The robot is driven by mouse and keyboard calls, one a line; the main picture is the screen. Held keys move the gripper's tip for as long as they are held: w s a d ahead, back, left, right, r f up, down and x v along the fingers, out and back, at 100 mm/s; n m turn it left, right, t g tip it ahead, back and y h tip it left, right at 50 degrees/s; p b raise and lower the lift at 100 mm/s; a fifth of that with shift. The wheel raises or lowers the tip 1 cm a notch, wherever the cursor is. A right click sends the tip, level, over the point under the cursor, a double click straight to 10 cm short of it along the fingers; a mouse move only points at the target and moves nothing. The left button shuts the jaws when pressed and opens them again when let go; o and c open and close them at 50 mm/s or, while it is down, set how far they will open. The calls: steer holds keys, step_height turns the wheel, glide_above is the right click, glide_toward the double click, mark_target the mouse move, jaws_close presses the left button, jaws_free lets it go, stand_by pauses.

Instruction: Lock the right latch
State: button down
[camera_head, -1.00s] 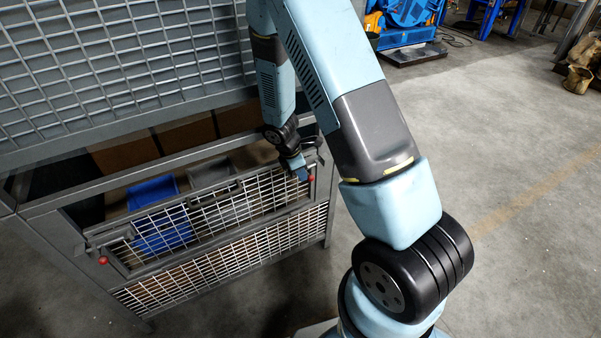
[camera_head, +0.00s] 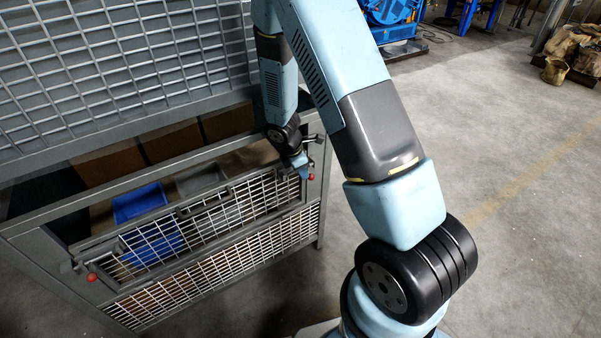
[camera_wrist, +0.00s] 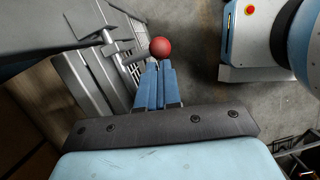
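The right latch is a dark metal bar with a red ball knob (camera_head: 311,177) at the right end of the cage's front flap (camera_head: 235,213). The knob also shows in the wrist view (camera_wrist: 160,47), just beyond my fingertips. My gripper (camera_wrist: 158,66) has its blue fingers together, with nothing visible between them. In the head view my gripper (camera_head: 303,171) is beside the latch, just left of the knob. I cannot tell whether the fingertips touch the knob. The latch's bar and bracket (camera_wrist: 117,46) show left of the knob in the wrist view.
The left latch's red knob (camera_head: 92,277) is at the flap's other end. A blue bin (camera_head: 138,202), a grey bin (camera_head: 199,179) and brown boxes sit inside the cage. The mesh upper panel (camera_head: 120,60) stands above. The floor (camera_head: 510,250) to the right is clear.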

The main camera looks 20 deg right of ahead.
steer(key=shift+d, duration=0.15)
steer(key=v, duration=1)
steer(key=shift+f, duration=0.1)
steer(key=s+d+r+m+t, duration=0.1)
steer(key=s+d+r+m, duration=0.15)
steer(key=r, duration=0.45)
steer(key=s+d+r+m+y, duration=0.1)
steer(key=s+r+m, duration=0.25)
steer(key=r, duration=0.45)
steer(key=s+d+r+m+t, duration=0.1)
steer(key=s+d+r+m, duration=0.1)
steer(key=r+m, duration=0.35)
steer(key=s+r+m+t+y, duration=0.2)
steer(key=s+r+m, duration=0.5)
steer(key=s+r, duration=0.6)
steer(key=s+d+t, duration=0.1)
steer(key=s, duration=0.3)
steer(key=shift+r+m, duration=0.25)
steer(key=shift+m, duration=0.1)
